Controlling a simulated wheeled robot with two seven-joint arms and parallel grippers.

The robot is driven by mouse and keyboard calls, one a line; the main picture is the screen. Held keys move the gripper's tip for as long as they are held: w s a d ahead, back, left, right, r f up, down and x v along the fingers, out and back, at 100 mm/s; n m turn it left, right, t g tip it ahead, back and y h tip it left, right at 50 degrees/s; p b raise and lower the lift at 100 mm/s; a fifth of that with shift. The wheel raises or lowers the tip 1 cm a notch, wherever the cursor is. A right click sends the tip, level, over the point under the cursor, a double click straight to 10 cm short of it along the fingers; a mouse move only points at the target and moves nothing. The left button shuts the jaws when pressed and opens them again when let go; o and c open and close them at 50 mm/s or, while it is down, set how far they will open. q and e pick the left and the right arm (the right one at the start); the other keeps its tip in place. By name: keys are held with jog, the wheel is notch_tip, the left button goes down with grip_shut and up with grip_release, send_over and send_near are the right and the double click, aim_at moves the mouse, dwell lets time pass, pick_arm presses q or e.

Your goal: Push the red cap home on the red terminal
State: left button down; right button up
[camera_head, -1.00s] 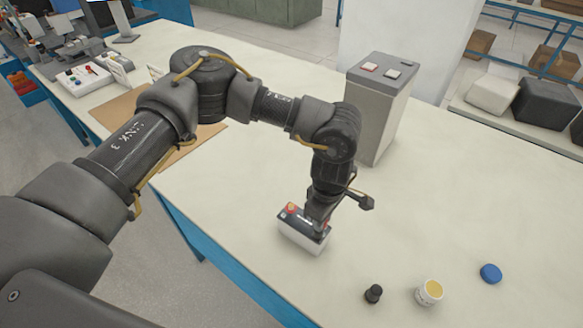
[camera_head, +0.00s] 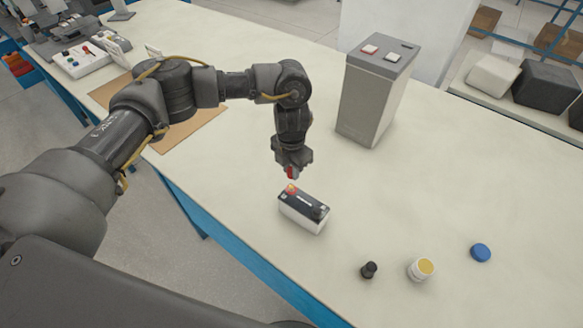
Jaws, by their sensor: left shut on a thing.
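A small battery (camera_head: 303,214) with a dark top and white sides sits on the table. A red and yellowish spot at the far left of its top is where the red terminal (camera_head: 291,189) shows. A dark terminal (camera_head: 317,213) is at the other end. My left gripper (camera_head: 291,174) points down and is shut on the red cap (camera_head: 291,172). It holds the cap just above the red terminal, with what looks like a small gap. The fingers partly hide the cap. My right gripper is out of view.
A tall grey box (camera_head: 372,100) stands behind the battery. A small black bottle (camera_head: 369,270), a white jar with a yellow top (camera_head: 421,268) and a blue disc (camera_head: 481,252) are at the right front. The table (camera_head: 230,165) is clear around the battery.

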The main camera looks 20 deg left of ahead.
aim_at(291, 187)
pick_arm(q)
jog(key=shift+f+b, duration=1.5)
jog(key=shift+f, duration=0.6)
jog(key=shift+f+b, duration=0.5)
jog(key=shift+b, duration=0.15)
jog(key=shift+f+b, duration=0.4)
jog(key=shift+b, duration=0.05)
dwell(0.6)
